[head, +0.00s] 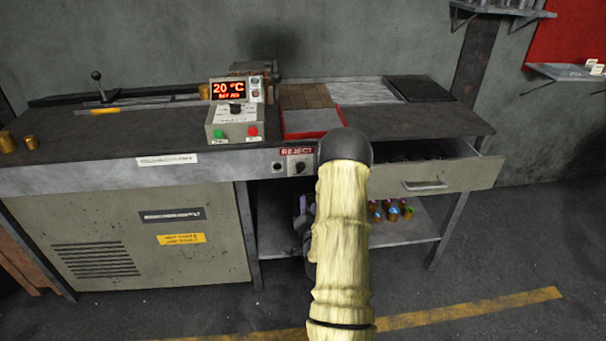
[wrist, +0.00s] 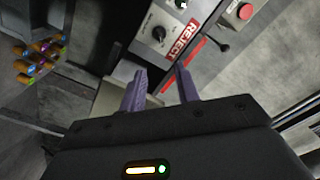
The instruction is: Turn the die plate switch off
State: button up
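A black rotary knob (head: 299,167) sits on a plate in the bench's front edge, under a red REJECT label (head: 297,152). In the wrist view the knob (wrist: 158,33) is beyond my fingertips, with small unreadable markings around it. Another black knob (head: 236,107) tops the grey control box (head: 235,121). I cannot read which one is labelled die plate. My gripper (wrist: 160,72) has its two purple fingers apart with nothing between them, and a gap to the knob. In the head view my gripper (head: 304,212) is mostly hidden behind my arm, below the bench edge.
The control box shows a red 20 °C display (head: 228,90) and green and red buttons. An open drawer (head: 425,172) juts out right of my arm. A shelf (head: 405,233) below holds several small coloured pieces. Brass cylinders (head: 30,141) stand at the far left.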

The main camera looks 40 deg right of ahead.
aim_at(303, 170)
jog(key=x, duration=1.6)
jog(key=shift+w, duration=0.3)
grip_shut()
